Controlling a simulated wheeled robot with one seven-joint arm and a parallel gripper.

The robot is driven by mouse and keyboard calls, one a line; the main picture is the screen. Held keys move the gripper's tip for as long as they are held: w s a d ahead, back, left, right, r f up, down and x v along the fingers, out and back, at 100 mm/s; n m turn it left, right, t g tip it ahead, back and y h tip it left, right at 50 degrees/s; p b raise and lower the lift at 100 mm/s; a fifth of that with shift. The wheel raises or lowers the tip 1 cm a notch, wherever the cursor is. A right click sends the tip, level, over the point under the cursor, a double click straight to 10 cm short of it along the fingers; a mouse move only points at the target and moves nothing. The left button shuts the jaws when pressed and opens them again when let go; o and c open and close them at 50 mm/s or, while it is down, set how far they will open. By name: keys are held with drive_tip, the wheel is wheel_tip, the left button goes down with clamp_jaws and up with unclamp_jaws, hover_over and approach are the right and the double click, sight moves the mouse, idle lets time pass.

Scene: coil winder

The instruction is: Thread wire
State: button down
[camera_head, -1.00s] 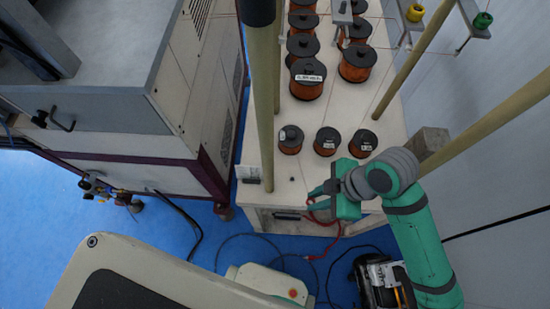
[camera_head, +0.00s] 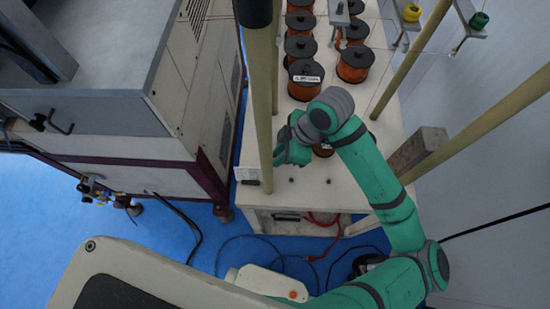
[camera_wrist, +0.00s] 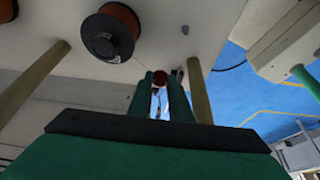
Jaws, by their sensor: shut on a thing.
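My gripper (camera_head: 285,160) is over the front left of the spool table, beside the left wooden post. In the wrist view its two green fingers (camera_wrist: 160,82) are close together, and a thin wire (camera_wrist: 143,64) runs to their tips. An orange-brown round shape shows at the tips; I cannot tell whether it is held or behind them. Copper wire spools (camera_head: 305,80) with black tops stand in rows on the white table. A small spool (camera_head: 323,150) is partly hidden by my arm. One dark-topped spool (camera_wrist: 108,35) is left of the fingers in the wrist view.
Wooden posts (camera_head: 262,100) stand at the table's left and right. Yellow (camera_head: 412,12) and green (camera_head: 478,19) wire guides hang at the upper right. A grey machine cabinet (camera_head: 110,110) stands left. The table's front strip (camera_head: 310,190) is mostly clear.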

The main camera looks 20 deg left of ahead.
drive_tip(key=shift+w+a, duration=0.3)
drive_tip(key=shift+a, duration=0.15)
drive_tip(key=shift+w+a+f, duration=0.15)
drive_tip(key=shift+a+f, duration=0.05)
drive_tip(key=shift+f, duration=2.65)
drive_tip(key=shift+f, duration=0.65)
drive_tip(key=c, duration=1.6)
unclamp_jaws()
drive_tip(key=shift+a, duration=0.1)
drive_tip(key=shift+w, duration=0.1)
